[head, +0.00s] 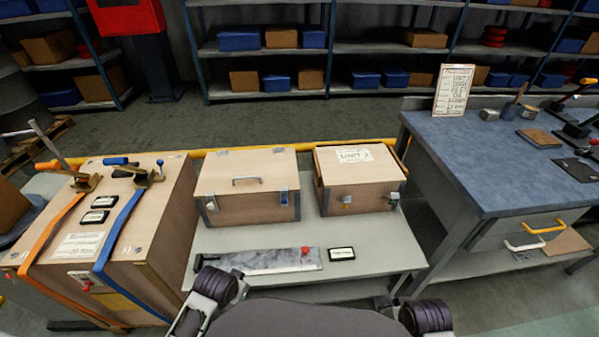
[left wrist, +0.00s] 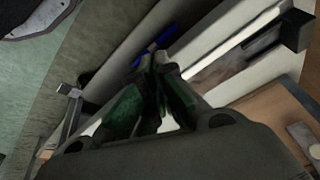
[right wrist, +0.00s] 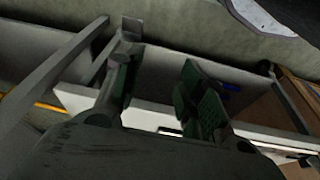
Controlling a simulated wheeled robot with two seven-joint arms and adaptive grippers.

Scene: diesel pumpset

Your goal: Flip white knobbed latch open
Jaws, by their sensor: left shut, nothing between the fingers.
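Two wooden boxes stand on the grey bench in the head view. The left box (head: 248,180) has metal latches on its front, a pale one (head: 211,205) at left and another (head: 284,197) at right. The right box (head: 358,180) has a latch (head: 346,200) at front left and one (head: 393,198) at front right. My left gripper (left wrist: 155,62) is shut and empty in the left wrist view. My right gripper (right wrist: 160,66) is open and empty. Both are apart from the boxes.
The grey bench (head: 375,258) holds a metal plate (head: 255,262) with a red knob and a small black label. A strapped wooden crate (head: 150,215) stands left. A blue-topped workbench (head: 490,160) stands right.

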